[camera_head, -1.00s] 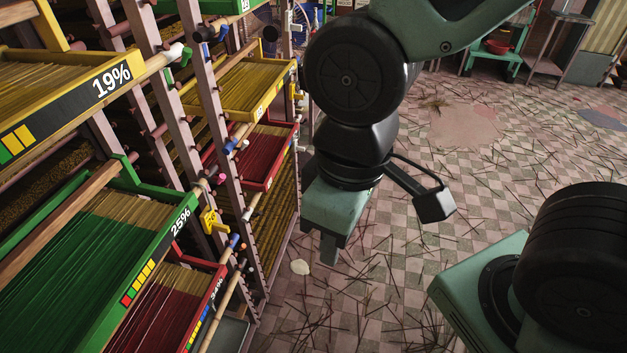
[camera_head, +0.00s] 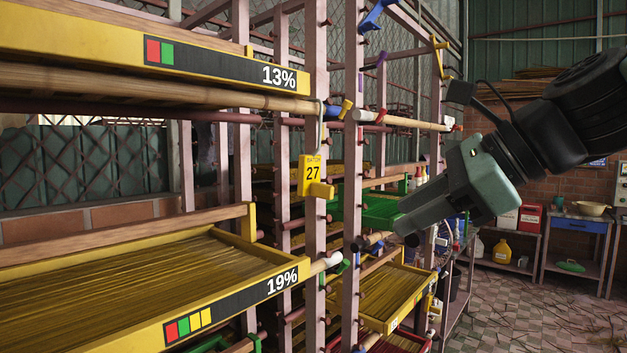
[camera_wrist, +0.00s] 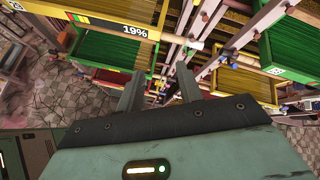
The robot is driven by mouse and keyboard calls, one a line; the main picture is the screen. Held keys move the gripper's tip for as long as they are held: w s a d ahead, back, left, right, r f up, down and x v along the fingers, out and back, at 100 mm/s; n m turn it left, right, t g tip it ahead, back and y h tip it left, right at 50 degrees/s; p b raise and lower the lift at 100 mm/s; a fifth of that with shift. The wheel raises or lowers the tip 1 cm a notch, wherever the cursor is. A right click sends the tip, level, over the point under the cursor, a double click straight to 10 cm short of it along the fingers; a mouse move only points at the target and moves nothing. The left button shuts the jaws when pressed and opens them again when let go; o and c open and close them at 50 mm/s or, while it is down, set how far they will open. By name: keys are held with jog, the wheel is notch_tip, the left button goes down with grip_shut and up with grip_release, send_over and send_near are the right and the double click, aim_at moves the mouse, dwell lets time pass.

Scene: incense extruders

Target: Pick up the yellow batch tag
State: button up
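The yellow batch tag (camera_head: 313,176), marked "BATCH 27", hangs upright on a rack post in the middle of the head view. A yellow block juts from its lower right. My gripper (camera_head: 408,232) is to the right of the tag and lower in the head view, pointing left and down, clearly apart from it. In the wrist view my gripper (camera_wrist: 159,88) has its two fingers spread with nothing held between them. I cannot pick out the tag for certain in the wrist view.
A yellow tray marked 13% (camera_head: 205,62) is above left of the tag, and a yellow tray marked 19% (camera_head: 240,297) below left. Bamboo poles (camera_head: 405,122) and pegs stick out from the rack. Open floor (camera_head: 540,310) lies at the right.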

notch_tip(320, 180, up, 8)
jog(key=w+d+m+t+y, duration=0.1)
jog(key=w+d+m+t, duration=0.15)
jog(key=m, duration=0.25)
jog(key=p, duration=0.2)
send_near(331, 186)
jog(key=w+a+f, duration=0.1)
jog(key=w+a, duration=0.1)
jog(key=w, duration=0.1)
jog(key=shift+m+y, duration=0.3)
jog(key=shift+s+p+x, duration=0.2)
jog(key=shift+p+x, duration=0.1)
jog(key=shift+x, duration=2.9)
jog(key=shift+a, duration=0.15)
grip_shut()
